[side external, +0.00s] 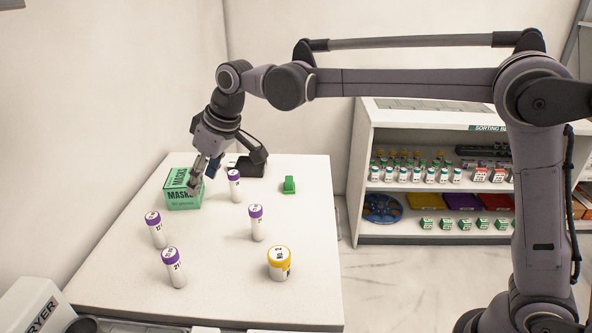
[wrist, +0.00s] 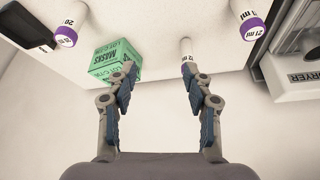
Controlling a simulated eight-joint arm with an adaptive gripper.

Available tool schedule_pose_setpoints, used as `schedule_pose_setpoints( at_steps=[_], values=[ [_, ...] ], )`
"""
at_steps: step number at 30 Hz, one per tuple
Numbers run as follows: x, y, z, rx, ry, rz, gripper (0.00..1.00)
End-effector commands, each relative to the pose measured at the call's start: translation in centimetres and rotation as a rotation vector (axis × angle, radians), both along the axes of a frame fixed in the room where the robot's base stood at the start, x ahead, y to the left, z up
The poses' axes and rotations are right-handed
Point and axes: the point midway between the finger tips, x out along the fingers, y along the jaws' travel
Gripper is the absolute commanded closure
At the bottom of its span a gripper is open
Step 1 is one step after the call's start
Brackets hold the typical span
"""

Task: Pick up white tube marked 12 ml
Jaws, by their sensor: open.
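The white tube with a purple cap that appears marked 12 ml (side external: 157,234) stands upright at the left edge of the table in the side view. My gripper (side external: 203,178) is open and empty, above and beside the green masks box, farther back than this tube. In the wrist view my gripper (wrist: 160,72) has its fingers spread, the left one overlapping the masks box.
Other purple-capped tubes stand nearby: one marked 21 ml (side external: 176,272), one marked 20 (wrist: 66,33), another at centre (side external: 257,227). A yellow-capped jar (side external: 279,268), green masks box (side external: 184,200), green object (side external: 289,185) and black device (side external: 248,167) share the white table (side external: 225,305).

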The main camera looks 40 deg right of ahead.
Motion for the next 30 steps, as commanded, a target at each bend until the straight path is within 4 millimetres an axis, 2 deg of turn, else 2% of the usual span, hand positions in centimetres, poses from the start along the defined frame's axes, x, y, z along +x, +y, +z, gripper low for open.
schedule_pose_setpoints(
  at_steps=[1,3,9,14,24,30],
  values=[
    [1.0,1.8,-0.7,-0.003,0.009,0.028,0.49],
    [2.1,3.7,-1.6,-0.007,0.018,0.057,0.49],
    [3.7,7.5,-3.7,-0.015,0.038,0.12,0.49],
    [4.2,8.5,-4.6,-0.017,0.044,0.136,0.49],
    [5.5,9.5,-8.8,-0.019,0.043,0.136,0.49],
    [5.8,9.8,-9.9,-0.019,0.043,0.136,0.49]
  ],
)
